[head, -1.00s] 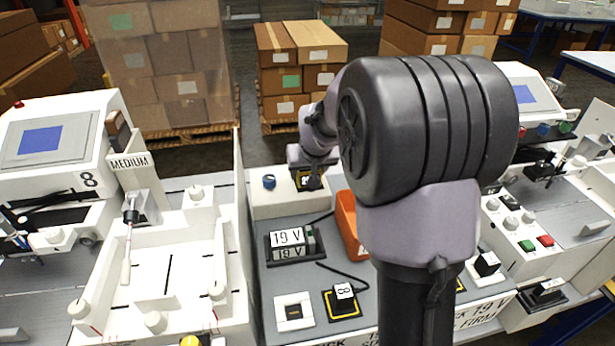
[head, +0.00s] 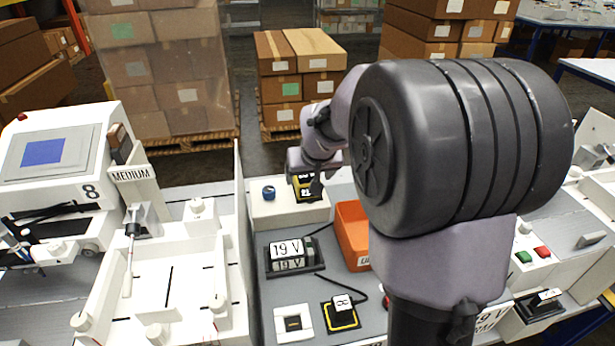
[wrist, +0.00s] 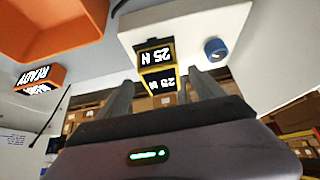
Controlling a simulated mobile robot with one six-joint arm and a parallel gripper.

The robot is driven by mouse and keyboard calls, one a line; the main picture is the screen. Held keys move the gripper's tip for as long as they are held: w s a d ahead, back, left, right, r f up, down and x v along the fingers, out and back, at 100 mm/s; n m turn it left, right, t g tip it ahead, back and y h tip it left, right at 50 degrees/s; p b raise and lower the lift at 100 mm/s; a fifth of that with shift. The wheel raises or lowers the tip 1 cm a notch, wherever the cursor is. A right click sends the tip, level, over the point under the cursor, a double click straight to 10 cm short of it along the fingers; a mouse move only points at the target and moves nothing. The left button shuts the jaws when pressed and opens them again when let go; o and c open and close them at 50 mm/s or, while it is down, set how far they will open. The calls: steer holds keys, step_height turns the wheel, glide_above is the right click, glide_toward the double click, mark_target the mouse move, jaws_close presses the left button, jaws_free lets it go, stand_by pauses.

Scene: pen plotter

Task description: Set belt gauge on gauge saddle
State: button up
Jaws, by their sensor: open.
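The belt gauge appears to be the small black and yellow block (head: 307,187), with its display reading 25 N in the wrist view (wrist: 158,56). It stands on a white block with a blue knob (head: 262,212), which seems to be the gauge saddle; it also shows in the wrist view (wrist: 190,25). A dark patch shows at the gauge's foot; I cannot tell how fully it is seated. My gripper (wrist: 160,80) is open, its fingers on either side of the gauge's near end with gaps visible. In the head view my gripper (head: 312,172) is just above the gauge.
An orange bin (head: 352,232) stands right of the saddle. A 19 V display (head: 290,254), a white pad with a dark slot (head: 293,322) and a cabled block marked 8 (head: 342,312) lie in front. A tall white panel (head: 239,230) rises at left.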

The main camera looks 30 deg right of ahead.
steer(key=s+a+r+y+p, duration=0.1)
steer(key=s+a+r+p, duration=0.1)
steer(key=s+a+r, duration=0.8)
steer(key=s+a+y, duration=0.1)
steer(key=s+a, duration=0.2)
steer(key=s, duration=0.3)
steer(key=s+a+f+y, duration=0.1)
steer(key=s+a, duration=0.2)
steer(key=s, duration=0.3)
steer(key=s+a+f+m, duration=0.1)
steer(key=s+a, duration=0.2)
steer(key=s, duration=0.4)
steer(key=shift+a+g+y, duration=0.3)
steer(key=shift+a+y, duration=0.05)
steer(key=shift+y, duration=0.05)
